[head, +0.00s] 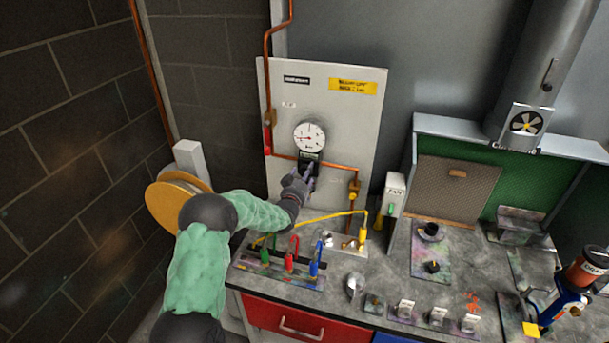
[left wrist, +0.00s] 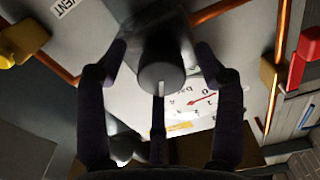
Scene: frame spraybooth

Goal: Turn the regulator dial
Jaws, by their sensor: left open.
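The regulator dial (left wrist: 162,68) is a dark grey round knob with a white mark on its face. In the left wrist view it sits between the spread fingers of my left gripper (left wrist: 163,55), with a gap visible on both sides. In the head view my left gripper (head: 307,174) is at the pale panel, just below the pressure gauge (head: 309,137). The gripper partly hides the dial there. The gauge has a white face and a red needle, and it also shows behind the dial in the left wrist view (left wrist: 205,104). My right gripper is in neither view.
Green, red and blue handled items (head: 289,256) stand on the bench below my left arm. A FAN switch box (head: 395,187) stands to the right.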

